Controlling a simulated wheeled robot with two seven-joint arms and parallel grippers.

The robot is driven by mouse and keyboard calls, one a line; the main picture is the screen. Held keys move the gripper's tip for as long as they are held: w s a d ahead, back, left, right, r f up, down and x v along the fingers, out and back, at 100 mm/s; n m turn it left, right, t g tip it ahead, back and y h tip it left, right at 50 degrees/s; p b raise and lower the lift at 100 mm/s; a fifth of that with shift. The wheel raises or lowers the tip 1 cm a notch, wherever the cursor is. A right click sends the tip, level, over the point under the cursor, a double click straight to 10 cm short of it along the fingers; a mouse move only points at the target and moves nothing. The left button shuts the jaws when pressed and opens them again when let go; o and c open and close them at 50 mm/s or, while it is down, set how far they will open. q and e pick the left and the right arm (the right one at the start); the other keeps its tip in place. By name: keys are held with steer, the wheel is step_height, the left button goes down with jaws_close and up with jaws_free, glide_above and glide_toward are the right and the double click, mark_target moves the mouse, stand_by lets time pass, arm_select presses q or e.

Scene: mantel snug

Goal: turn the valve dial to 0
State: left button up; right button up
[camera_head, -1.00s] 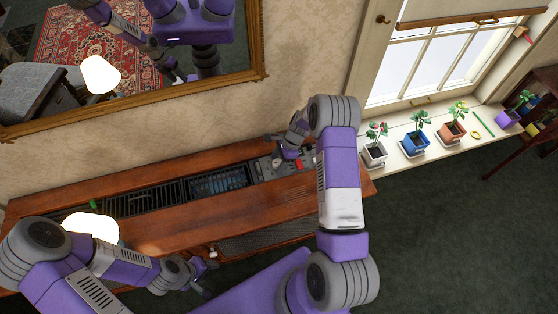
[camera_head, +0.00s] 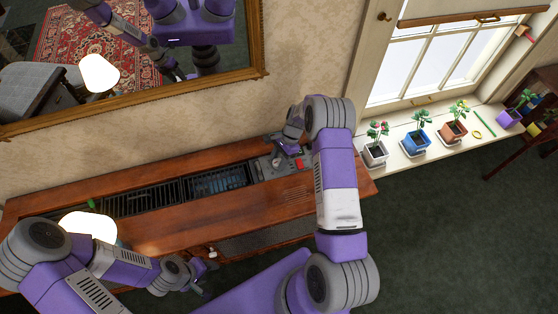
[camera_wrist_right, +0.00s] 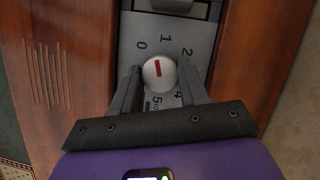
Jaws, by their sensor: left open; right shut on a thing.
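The valve dial (camera_wrist_right: 152,82) is a round white knob with a red mark, on a grey panel (camera_wrist_right: 190,30) numbered 0, 1, 2, 4 and 5 in what I can read. The red mark points up and slightly left, between 0 and 1 and seemingly closer to 0. My right gripper (camera_wrist_right: 159,68) has one finger on each side of the dial and is shut on it. My left gripper (camera_head: 207,289) is open and empty in front of the cabinet.
The wooden cabinet top (camera_head: 180,222) has a long dark grille (camera_head: 145,199) set in it. A lit white lamp (camera_head: 88,228) stands at its left. Potted plants stand on the windowsill (camera_head: 395,160) at right. A gold-framed mirror (camera_head: 258,50) hangs behind.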

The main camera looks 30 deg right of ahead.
steer(key=n+g+b, duration=0.1)
steer(key=n, duration=0.4)
steer(key=shift+w+g+h+b, duration=0.2)
steer(key=shift+g+h+b, duration=0.15)
steer(key=shift+g+h, duration=0.05)
steer(key=shift+n, duration=0.4)
steer(key=o, duration=1)
steer(key=shift+o, duration=0.2)
steer(key=shift+r, duration=0.1)
steer(key=p+v, duration=0.1)
steer(key=v, duration=0.6)
steer(key=shift+r, duration=0.15)
steer(key=shift+w, duration=0.1)
steer(key=shift+r, duration=0.1)
